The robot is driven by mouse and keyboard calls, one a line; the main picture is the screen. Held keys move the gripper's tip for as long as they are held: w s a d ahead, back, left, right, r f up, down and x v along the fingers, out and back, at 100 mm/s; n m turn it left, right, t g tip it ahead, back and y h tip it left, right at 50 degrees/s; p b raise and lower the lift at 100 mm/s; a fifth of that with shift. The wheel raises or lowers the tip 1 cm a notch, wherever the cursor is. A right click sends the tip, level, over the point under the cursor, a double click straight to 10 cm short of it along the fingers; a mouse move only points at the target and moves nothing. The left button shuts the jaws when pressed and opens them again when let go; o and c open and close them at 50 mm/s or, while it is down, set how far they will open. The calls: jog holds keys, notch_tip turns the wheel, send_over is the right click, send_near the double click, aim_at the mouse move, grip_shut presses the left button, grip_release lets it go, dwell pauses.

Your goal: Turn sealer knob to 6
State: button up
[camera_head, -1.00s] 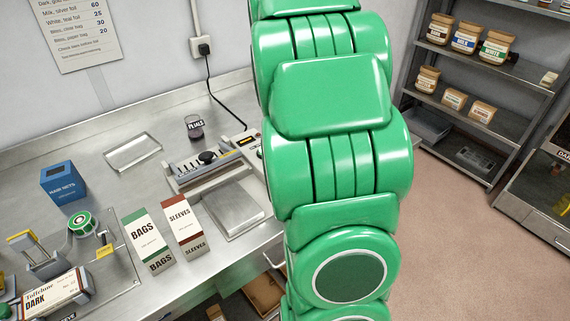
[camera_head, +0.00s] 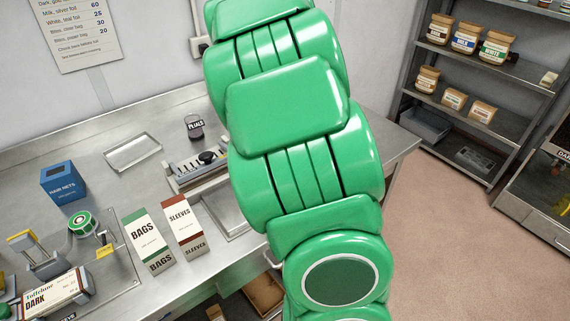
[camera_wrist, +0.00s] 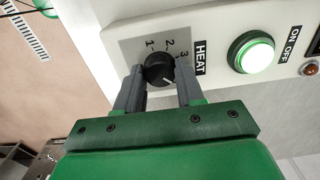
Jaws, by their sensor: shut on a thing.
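In the wrist view, the black sealer knob (camera_wrist: 159,69) sits between the two grey fingers of my gripper (camera_wrist: 160,88), which is shut on it. The numbers 1, 2 and 3 show around the knob's far side beside the HEAT label (camera_wrist: 200,57). A white pointer mark on the knob faces the near right, away from the 1. Any further numbers are hidden by the right finger or the knob. In the head view, the sealer (camera_head: 190,172) stands on the steel bench; my green arm covers its right end and my gripper.
In the head view, a jar marked PEARLS (camera_head: 194,127) stands behind the sealer. BAGS (camera_head: 147,240) and SLEEVES (camera_head: 183,222) boxes stand left of my arm.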

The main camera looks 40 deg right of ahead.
jog(key=m, duration=0.4)
jog(key=shift+m, duration=0.3)
jog(key=m, duration=0.4)
jog(key=shift+m, duration=0.4)
jog(key=o, duration=1)
jog(key=shift+o, duration=0.2)
jog(key=shift+r, duration=0.1)
jog(key=shift+r, duration=3.8)
